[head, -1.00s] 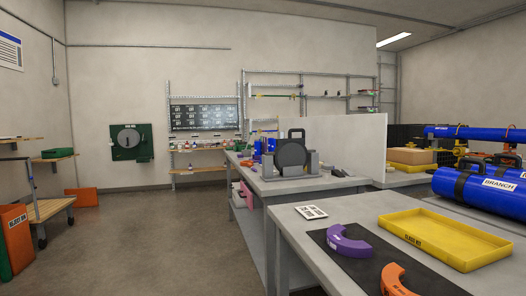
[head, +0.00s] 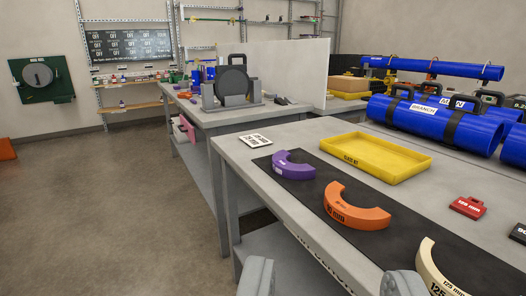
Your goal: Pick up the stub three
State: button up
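Nothing in view can be read as stub three. My gripper (head: 330,284) shows at the bottom edge as two grey fingertips set wide apart. It is open, with nothing seen between the fingers. It is in front of the near workbench, and most of it is cut off by the frame.
The grey workbench (head: 232,150) bears a black mat with purple (head: 292,165), orange (head: 355,207) and cream (head: 438,270) half rings. A yellow tray (head: 376,158), a red block (head: 472,207) and blue pipes (head: 400,118) are there too. Open floor (head: 110,210) lies left.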

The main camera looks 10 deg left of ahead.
aim_at(196, 80)
jog(key=i+j+u, duration=0.5)
jog(key=i+u, duration=0.2)
jog(key=i, duration=0.25)
jog(key=i+j+u, duration=0.1)
jog(key=i+u, duration=0.25)
jog(key=i, duration=1.85)
jog(key=i+j+z, duration=0.1)
jog(key=i+z, duration=0.15)
jog(key=i, duration=0.2)
jog(key=i+j+z, duration=0.25)
jog(key=i, duration=0.15)
jog(key=i+j+z, duration=0.25)
jog(key=i, duration=0.2)
